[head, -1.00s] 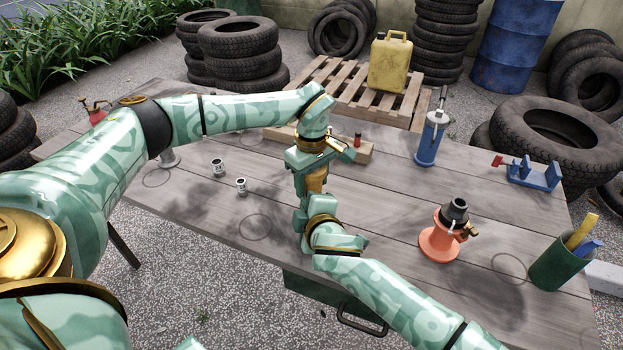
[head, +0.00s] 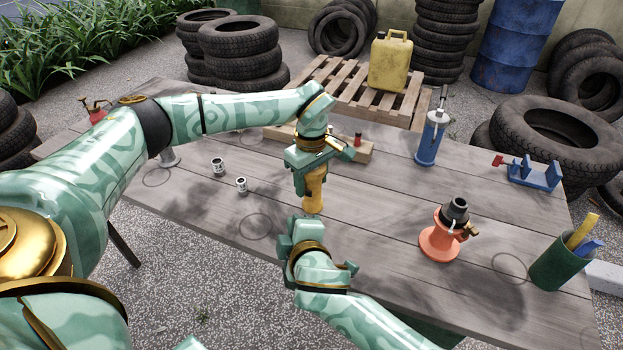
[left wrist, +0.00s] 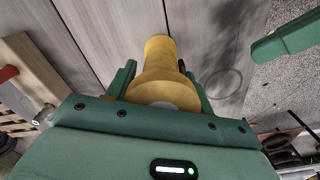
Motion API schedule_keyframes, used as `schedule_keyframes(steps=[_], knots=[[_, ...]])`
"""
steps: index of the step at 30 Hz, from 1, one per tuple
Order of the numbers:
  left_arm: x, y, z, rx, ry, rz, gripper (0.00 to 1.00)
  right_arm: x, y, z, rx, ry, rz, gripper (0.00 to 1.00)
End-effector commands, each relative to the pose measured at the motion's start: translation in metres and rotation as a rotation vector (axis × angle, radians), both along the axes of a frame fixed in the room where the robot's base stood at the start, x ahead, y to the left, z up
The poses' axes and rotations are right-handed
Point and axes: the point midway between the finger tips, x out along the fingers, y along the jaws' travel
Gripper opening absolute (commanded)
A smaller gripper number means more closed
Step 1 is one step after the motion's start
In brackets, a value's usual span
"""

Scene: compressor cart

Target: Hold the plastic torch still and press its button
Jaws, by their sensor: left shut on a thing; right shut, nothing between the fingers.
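The yellow plastic torch (head: 314,192) stands roughly upright, its lower part showing below my left gripper (head: 311,172). My left gripper is shut on the torch. In the left wrist view the torch (left wrist: 156,75) lies between the two green fingers. I cannot make out its button clearly. My right gripper (head: 296,226) is shut and empty, apart from the torch, below and slightly left of it in the head view. Part of a green gripper, likely my right one, shows at the upper right of the left wrist view (left wrist: 288,37).
An orange stand (head: 440,240) with a dark top and a blue pump (head: 432,138) stand to the right. Two small tins (head: 218,167) stand to the left. A wooden block (head: 362,152) lies behind the torch. A green cup (head: 560,264) holds tools at the table's right edge.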

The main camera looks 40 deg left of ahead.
Motion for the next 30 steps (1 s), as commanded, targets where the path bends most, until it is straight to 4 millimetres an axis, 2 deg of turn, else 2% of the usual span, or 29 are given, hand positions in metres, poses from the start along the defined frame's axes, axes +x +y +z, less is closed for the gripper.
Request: schedule_keyframes(steps=[4, 5, 6, 7, 17, 20, 30], knots=[[0.000, 0.001, 0.000, 0.001, 0.000, 0.001, 0.24, 0.000, 0.000, 0.000, 0.000, 0.000, 0.000, 0.00], [0.000, 0.001, 0.000, 0.001, 0.000, 0.001, 0.61, 0.000, 0.000, 0.000, 0.000, 0.000, 0.000, 0.00], [0.000, 0.001, 0.000, 0.001, 0.000, 0.001, 0.72, 0.000, 0.000, 0.000, 0.000, 0.000, 0.000, 0.00], [0.000, 0.001, 0.000, 0.001, 0.000, 0.001, 0.78, 0.000, 0.000, 0.000, 0.000, 0.000, 0.000, 0.00], [0.001, 0.000, 0.004, 0.001, -0.002, 0.000, 0.78, 0.000, 0.000, 0.000, 0.000, 0.000, 0.000, 0.00], [0.001, 0.000, 0.017, 0.000, -0.005, -0.001, 0.78, 0.000, 0.000, 0.000, 0.000, 0.000, 0.000, 0.00], [0.001, 0.001, 0.093, 0.001, -0.003, 0.001, 0.78, 0.000, 0.000, 0.000, 0.000, 0.000, 0.000, 0.00]])
